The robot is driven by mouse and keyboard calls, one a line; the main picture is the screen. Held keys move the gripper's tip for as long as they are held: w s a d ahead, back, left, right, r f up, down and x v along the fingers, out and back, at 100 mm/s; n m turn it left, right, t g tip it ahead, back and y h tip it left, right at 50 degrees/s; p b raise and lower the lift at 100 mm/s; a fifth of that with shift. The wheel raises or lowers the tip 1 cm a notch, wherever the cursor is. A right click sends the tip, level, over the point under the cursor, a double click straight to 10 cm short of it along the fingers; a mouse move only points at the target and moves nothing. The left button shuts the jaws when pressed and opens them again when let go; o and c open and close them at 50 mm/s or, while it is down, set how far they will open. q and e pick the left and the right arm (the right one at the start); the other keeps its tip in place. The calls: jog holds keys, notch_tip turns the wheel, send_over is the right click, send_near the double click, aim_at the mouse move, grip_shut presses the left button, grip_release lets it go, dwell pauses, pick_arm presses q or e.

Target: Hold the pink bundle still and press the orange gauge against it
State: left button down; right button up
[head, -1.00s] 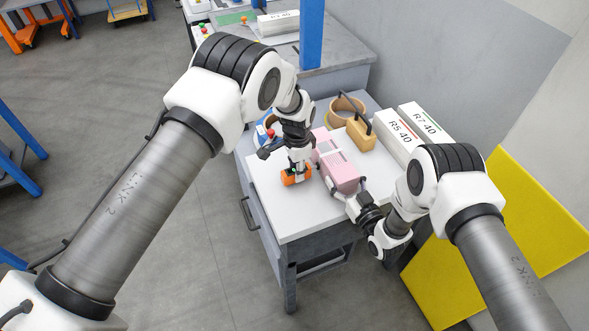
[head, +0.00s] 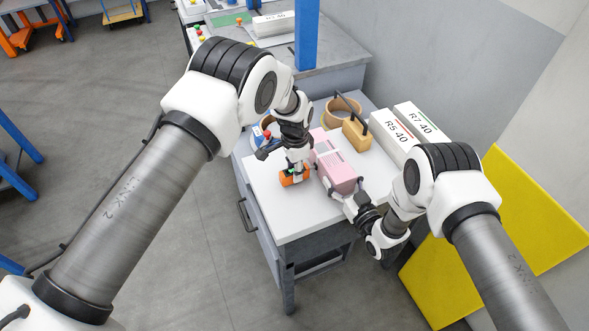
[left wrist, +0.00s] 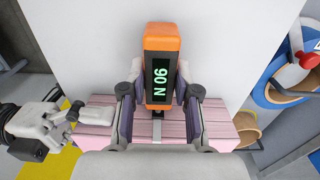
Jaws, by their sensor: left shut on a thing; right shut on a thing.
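The pink bundle (head: 338,171) lies on the white top of a small table; it also spans the left wrist view (left wrist: 215,122). My right gripper (head: 346,194) is shut on the bundle's near end; it shows at the left in the left wrist view (left wrist: 68,120). My left gripper (head: 297,165) is shut on the orange gauge (head: 293,177) beside the bundle's left side. In the left wrist view, the gauge (left wrist: 161,38) sits between the fingers, its lit display showing green characters like "N 06". Its thin tip overlaps the bundle; I cannot tell whether it touches.
A tan block with a black handle (head: 357,134) and a round tan ring (head: 338,110) stand behind the bundle. White boxes marked R5 40 (head: 394,132) and R7 40 (head: 413,120) lie at right. A blue tape dispenser (head: 262,133) is at left. The table's front left top is clear.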

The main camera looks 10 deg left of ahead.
aim_at(283, 174)
pick_arm(q)
jog(key=shift+r, duration=0.1)
pick_arm(e)
jog(key=shift+s+a, duration=0.1)
jog(key=shift+a, duration=0.1)
pick_arm(q)
jog(key=shift+s+a, duration=0.5)
jog(key=shift+a, duration=0.2)
jog(key=shift+s+a, duration=0.45)
jog(key=shift+a, duration=0.25)
pick_arm(e)
jog(key=shift+d, duration=0.1)
pick_arm(q)
jog(key=shift+r, duration=3.45)
pick_arm(e)
jog(key=o, duration=1.9)
jog(key=shift+d, duration=0.1)
jog(key=v, duration=1.1)
jog(key=shift+s+d, duration=0.3)
